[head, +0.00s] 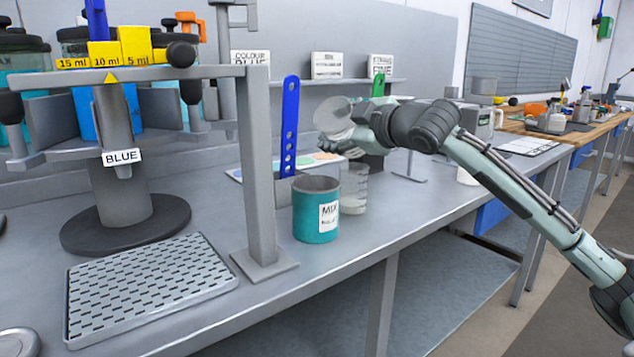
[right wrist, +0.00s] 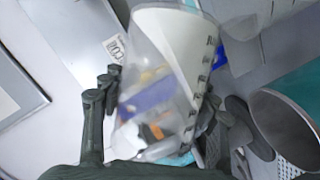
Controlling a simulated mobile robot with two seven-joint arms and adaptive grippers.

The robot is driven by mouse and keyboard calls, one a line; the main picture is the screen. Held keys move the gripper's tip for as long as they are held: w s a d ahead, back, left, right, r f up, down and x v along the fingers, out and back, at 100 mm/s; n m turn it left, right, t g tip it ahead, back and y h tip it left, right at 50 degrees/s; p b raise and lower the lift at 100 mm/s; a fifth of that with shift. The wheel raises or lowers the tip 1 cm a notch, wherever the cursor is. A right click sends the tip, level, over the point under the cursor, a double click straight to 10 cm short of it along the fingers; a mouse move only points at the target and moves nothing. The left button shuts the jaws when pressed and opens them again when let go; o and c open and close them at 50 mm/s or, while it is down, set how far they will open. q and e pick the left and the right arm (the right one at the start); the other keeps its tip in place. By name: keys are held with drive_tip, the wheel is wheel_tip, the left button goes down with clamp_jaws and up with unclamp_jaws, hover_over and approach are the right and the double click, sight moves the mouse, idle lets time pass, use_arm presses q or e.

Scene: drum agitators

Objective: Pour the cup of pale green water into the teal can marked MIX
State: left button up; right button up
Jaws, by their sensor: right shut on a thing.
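My right gripper (head: 358,128) is shut on a clear, graduated cup (head: 333,117) and holds it tipped above and behind the teal can. In the right wrist view the cup (right wrist: 160,95) sits between the dark fingers, with a pale wedge inside or behind it; I cannot tell how much water it holds. The teal can marked MIX (head: 316,222) stands upright on the bench, its grey rim open. A round grey rim, apparently the can's (right wrist: 285,125), shows beside the cup in the right wrist view. My left gripper is not in view.
A clear beaker (head: 355,188) stands just right of the can. A blue perforated paddle (head: 290,125) stands upright behind it. A grey post (head: 258,170) rises at left, near a perforated drip tray (head: 150,285). The bench front edge is clear.

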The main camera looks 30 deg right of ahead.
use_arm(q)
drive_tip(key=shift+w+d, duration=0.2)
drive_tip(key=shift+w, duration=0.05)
use_arm(e)
drive_tip(key=shift+f+n, duration=0.1)
drive_tip(key=shift+n, duration=0.4)
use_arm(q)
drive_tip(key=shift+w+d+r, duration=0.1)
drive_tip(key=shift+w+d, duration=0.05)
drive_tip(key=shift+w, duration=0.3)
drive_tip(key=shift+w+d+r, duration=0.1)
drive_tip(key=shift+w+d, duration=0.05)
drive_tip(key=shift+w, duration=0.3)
use_arm(e)
drive_tip(key=shift+a+t+h, duration=0.1)
drive_tip(key=shift+t+h, duration=0.2)
